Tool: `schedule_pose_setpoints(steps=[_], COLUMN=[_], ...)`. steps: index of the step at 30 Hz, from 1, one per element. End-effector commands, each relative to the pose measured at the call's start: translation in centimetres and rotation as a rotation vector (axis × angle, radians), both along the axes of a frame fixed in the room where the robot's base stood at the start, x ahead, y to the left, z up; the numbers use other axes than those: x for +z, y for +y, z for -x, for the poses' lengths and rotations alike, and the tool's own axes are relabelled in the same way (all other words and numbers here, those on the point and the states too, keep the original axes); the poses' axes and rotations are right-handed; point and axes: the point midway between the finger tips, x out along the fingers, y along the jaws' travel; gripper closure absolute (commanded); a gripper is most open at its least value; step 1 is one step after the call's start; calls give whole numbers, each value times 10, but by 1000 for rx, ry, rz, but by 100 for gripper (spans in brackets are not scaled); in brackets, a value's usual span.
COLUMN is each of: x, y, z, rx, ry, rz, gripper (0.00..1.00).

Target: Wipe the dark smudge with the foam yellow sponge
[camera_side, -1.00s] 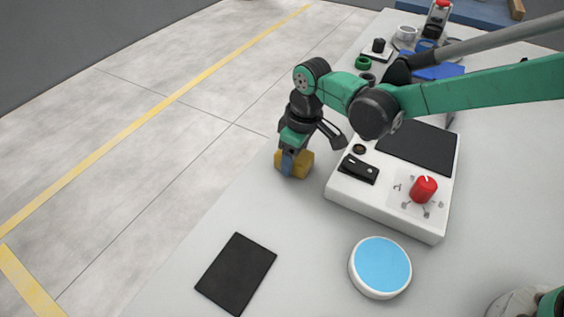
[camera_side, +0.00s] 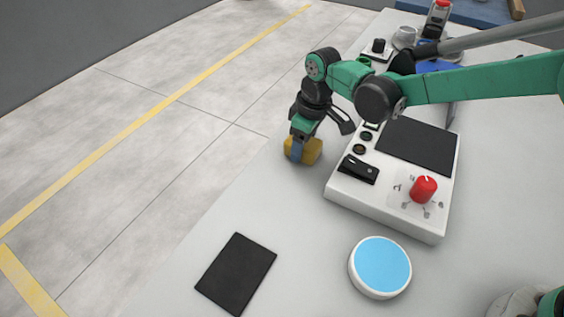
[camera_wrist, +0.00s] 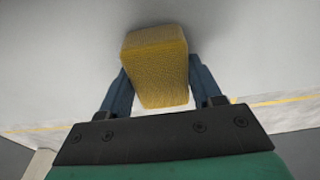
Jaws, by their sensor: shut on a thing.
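The yellow foam sponge (camera_side: 311,152) is held between the fingers of my gripper (camera_side: 298,150), near the left edge of the table beside the white control panel. In the wrist view the sponge (camera_wrist: 156,72) sits between the two blue fingers of my gripper (camera_wrist: 158,85). I cannot tell whether the sponge touches the table or is just above it. No dark smudge is clearly visible on the table; my arm and the sponge hide part of the surface.
The white panel (camera_side: 410,218) with a red knob (camera_side: 424,189) and black switch stands close right of the sponge. A black flat pad (camera_side: 236,273) and a round blue-topped disc (camera_side: 380,266) lie in front. Several items stand at the back.

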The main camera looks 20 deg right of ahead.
Motion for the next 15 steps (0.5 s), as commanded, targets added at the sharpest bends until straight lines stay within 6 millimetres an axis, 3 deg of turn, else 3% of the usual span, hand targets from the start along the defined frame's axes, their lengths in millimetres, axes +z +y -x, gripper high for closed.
schedule_pose_setpoints(steps=[6, 9, 15], x=[2, 20, 36], y=[-13, -13, -12], z=[-13, -12, -12], rx=[-1, 0, 0], ry=[0, 0, 0], rz=[0, 0, 0], gripper=[84, 84, 84])
